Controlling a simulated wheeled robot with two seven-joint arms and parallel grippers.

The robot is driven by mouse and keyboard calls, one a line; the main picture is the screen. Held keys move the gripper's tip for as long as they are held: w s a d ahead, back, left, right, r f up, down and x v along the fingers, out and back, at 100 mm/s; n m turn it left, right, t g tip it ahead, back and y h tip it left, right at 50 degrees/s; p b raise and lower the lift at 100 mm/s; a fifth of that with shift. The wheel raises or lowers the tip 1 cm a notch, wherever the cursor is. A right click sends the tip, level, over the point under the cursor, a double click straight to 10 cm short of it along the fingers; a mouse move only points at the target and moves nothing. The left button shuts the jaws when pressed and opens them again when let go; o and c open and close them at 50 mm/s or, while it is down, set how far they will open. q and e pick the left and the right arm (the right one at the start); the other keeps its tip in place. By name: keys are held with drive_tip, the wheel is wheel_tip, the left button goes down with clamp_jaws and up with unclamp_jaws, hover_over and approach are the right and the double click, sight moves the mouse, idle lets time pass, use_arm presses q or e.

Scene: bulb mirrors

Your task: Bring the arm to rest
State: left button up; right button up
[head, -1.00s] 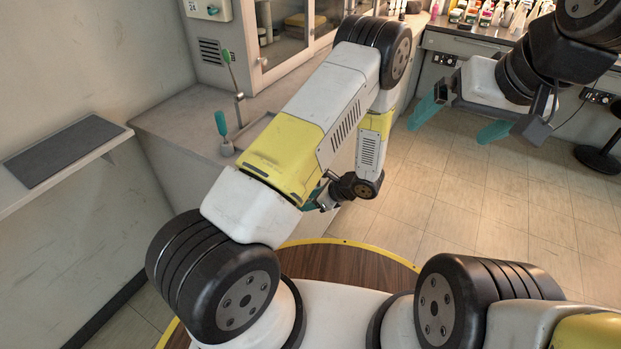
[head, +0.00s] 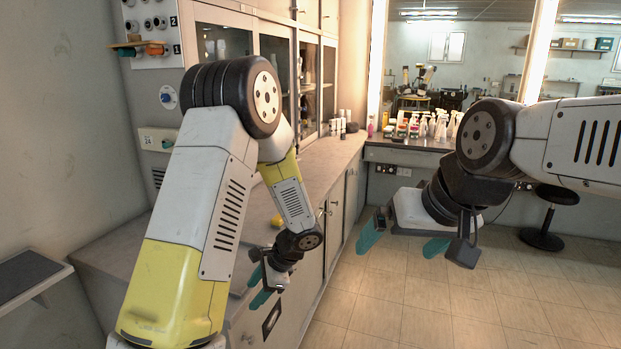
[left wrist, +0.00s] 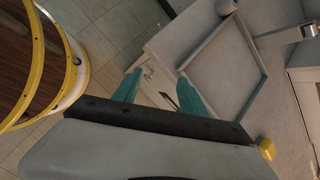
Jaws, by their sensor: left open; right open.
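My left gripper (head: 258,287) hangs low beside the front of the grey counter in the head view, its teal fingers apart with nothing between them. In the left wrist view my left gripper (left wrist: 158,84) shows both teal fingers spread and empty, with the counter front and floor beyond. My right gripper (head: 403,243) is held out over the tiled floor at the right of the head view, its teal fingers wide apart and empty. The left arm's upper links cover part of the counter and wall cabinet.
The grey counter (head: 118,240) runs along the left to a mirror (head: 465,60) at the back. A yellow block (left wrist: 267,148) lies on it near a shallow grey tray (left wrist: 262,72). Bottles (head: 440,128) line the back counter. A black stool (head: 545,215) stands right.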

use_arm(q)
drive_tip(key=s+r+n+t+h, duration=0.2)
drive_tip(key=s+r+n+h, duration=0.2)
drive_tip(key=r, duration=1)
drive_tip(key=s+r+n+t+h, duration=0.3)
drive_tip(key=s+r+n, duration=0.6)
drive_tip(key=s+r, duration=0.4)
drive_tip(key=shift+s+r+n+h, duration=0.4)
drive_tip(key=shift+s+h, duration=0.3)
drive_tip(key=shift+s, duration=0.25)
